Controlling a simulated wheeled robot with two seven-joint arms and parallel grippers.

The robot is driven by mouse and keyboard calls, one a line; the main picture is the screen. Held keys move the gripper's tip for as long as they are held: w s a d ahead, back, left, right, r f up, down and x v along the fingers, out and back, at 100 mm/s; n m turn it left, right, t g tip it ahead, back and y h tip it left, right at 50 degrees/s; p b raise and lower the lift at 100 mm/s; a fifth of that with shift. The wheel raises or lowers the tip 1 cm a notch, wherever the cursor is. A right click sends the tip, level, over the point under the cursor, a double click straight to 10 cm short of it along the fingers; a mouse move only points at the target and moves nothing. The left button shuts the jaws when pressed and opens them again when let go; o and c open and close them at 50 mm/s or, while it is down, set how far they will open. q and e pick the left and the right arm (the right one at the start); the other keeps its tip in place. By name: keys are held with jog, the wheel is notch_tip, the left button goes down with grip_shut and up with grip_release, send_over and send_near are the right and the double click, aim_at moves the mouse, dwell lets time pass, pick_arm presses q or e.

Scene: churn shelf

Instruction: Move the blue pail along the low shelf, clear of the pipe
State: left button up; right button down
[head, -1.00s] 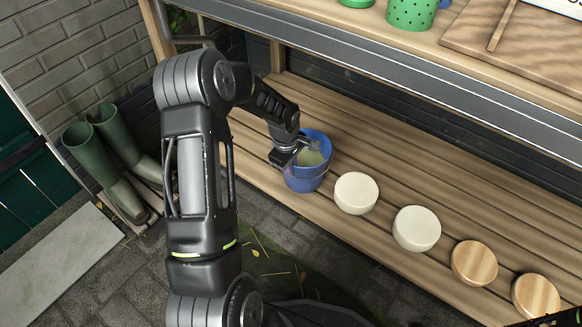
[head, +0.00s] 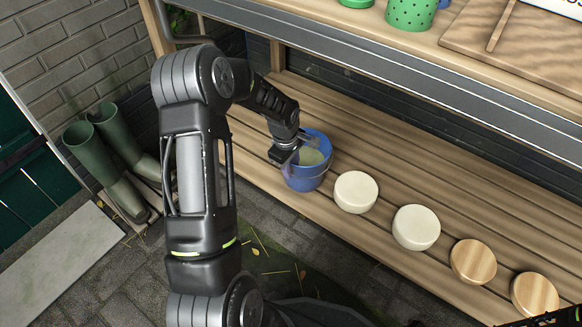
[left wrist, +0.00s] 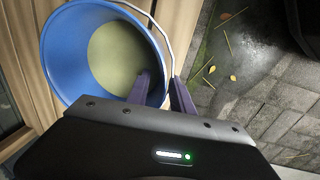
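The blue pail (head: 306,177), with a pale yellow-green inside, stands upright on the low slatted shelf (head: 420,165), left of a row of round blocks. My left gripper (head: 300,148) is down at its rim. In the left wrist view the fingers (left wrist: 160,88) straddle the wall of the pail (left wrist: 60,60), one inside and one outside, with a gap showing between them. The wire handle passes by the outer finger. A dark grey pipe (head: 190,41) shows at the shelf's left end, behind my arm. My right gripper cannot be made out.
Two cream round blocks (head: 356,192) (head: 416,228) and two wooden ones (head: 473,261) (head: 535,295) line the shelf's front to the right. The upper shelf's metal edge (head: 400,80) hangs above. Green boots (head: 105,160) stand at left. The shelf behind the blocks is clear.

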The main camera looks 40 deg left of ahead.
pick_arm(q)
notch_tip(320, 180, up, 11)
jog(key=s+p, duration=0.1)
jog(key=p, duration=0.2)
jog(key=shift+s+p, duration=0.25)
jog(key=shift+p, duration=0.1)
dwell(0.4)
jog(key=s+d+f+m+h, duration=0.1)
jog(key=s+d+f+m, duration=0.1)
jog(key=d+f+m, duration=0.5)
jog(key=s+d+f+h, duration=0.1)
jog(key=d+f, duration=0.4)
jog(key=d, duration=0.5)
jog(key=s+d+f+m+h, duration=0.1)
jog(key=s+d+f+m, duration=0.2)
jog(key=s+d, duration=0.4)
jog(key=s+d+f+m, duration=0.4)
jog(key=s+d+m, duration=0.2)
jog(key=s+d, duration=0.1)
jog(key=shift+s+d+f+h, duration=0.2)
jog(key=shift+s+d+h, duration=0.2)
jog(key=shift+s, duration=0.4)
jog(key=shift+r, duration=0.15)
